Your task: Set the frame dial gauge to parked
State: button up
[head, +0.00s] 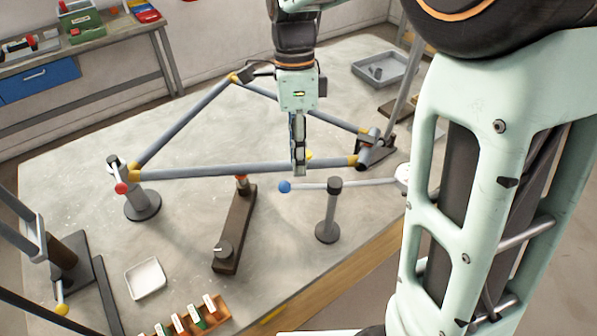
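What looks like the dial gauge is a thin light rod (365,183) carried on a dark-capped grey post (327,215). The rod has a blue ball (284,187) at its left end and a pale round head (403,174) at its right end, partly hidden by my arm. The rod lies roughly level, in front of the frame's near tube (220,171). My gripper (299,172) points down over that tube, just above and right of the blue ball. Its fingers show edge-on, so I cannot tell their opening or any contact.
The triangular grey frame with yellow joints rests on stands, including a left one (141,204). A brown bar fixture (236,230) stands left of the post. A white dish (145,279), tagged wooden rack (195,318) and grey tray (380,70) are also on the table.

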jog(key=v, duration=0.6)
jog(key=shift+r, duration=0.25)
jog(key=shift+w, duration=0.15)
